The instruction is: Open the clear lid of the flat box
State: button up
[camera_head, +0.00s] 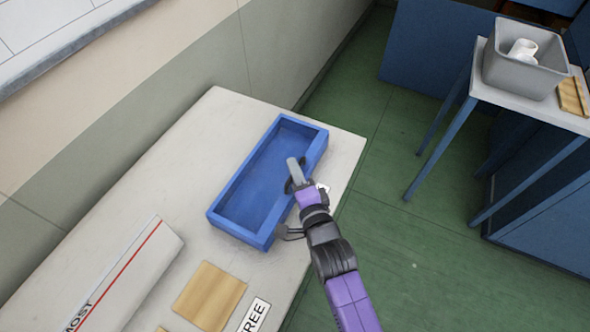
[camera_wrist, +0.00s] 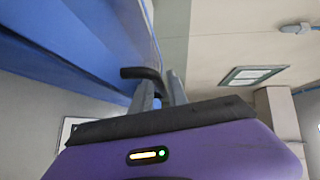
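The flat box (camera_head: 222,219) is blue and rectangular with raised walls, and lies on a pale table in the head view. I cannot make out a clear lid on it. My gripper (camera_head: 295,172) is over the right side of the box and hides part of that wall. In the wrist view, my gripper's two grey fingers (camera_wrist: 160,88) are close together beside a dark curved bar (camera_wrist: 140,73), with a large blue surface (camera_wrist: 85,45) to the left. The bar's end is at the fingers; I cannot tell whether they grip it.
The pale table (camera_head: 150,195) also holds a white block (camera_head: 125,275) with a red line, a wooden plate (camera_head: 209,296) and a printed label (camera_head: 254,317). A side table at right carries a grey bin (camera_head: 525,75). Green floor (camera_head: 420,255) lies open between them.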

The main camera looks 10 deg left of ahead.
grip_shut()
dwell(1.3)
